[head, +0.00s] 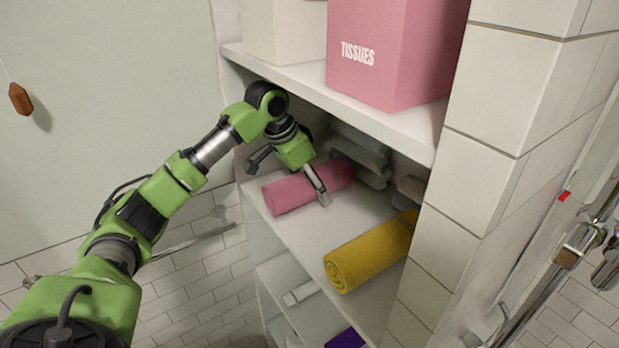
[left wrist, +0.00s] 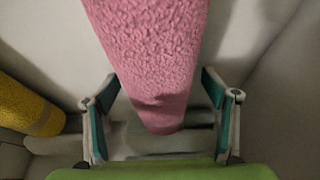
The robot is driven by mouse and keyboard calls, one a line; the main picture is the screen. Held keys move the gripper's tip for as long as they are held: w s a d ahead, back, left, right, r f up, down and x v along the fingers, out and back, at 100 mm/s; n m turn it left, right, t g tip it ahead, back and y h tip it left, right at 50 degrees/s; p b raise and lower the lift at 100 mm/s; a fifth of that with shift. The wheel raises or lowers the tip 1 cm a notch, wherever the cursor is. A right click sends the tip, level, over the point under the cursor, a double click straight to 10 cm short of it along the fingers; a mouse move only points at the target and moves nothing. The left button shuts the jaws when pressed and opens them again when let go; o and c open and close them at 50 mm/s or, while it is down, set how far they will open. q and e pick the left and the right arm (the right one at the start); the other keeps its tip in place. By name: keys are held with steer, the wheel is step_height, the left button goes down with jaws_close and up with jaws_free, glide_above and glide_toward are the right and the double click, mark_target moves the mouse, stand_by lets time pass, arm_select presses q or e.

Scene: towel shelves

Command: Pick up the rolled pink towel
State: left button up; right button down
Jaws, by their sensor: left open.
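The rolled pink towel (head: 289,192) lies on the middle shelf, below the shelf with the tissue box. My left gripper (head: 318,186) is at the towel, with one finger showing on its near right side; the other finger is hidden in the head view. In the left wrist view the pink towel (left wrist: 155,50) runs between the two spread fingers of the gripper (left wrist: 161,115), with gaps on both sides. The left gripper is open. My right gripper is not in view.
A rolled yellow towel (head: 368,254) lies to the right on the same shelf (head: 312,232). Grey folded towels (head: 362,150) are behind. The upper shelf board (head: 400,126), bearing a pink tissue box (head: 385,50), is close above. A tiled wall (head: 470,185) bounds the right side.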

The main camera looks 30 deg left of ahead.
arm_select(q)
steer(key=shift+a, duration=0.1)
steer(key=c, duration=1.3)
steer(key=shift+c, duration=0.2)
steer(key=shift+r, duration=0.15)
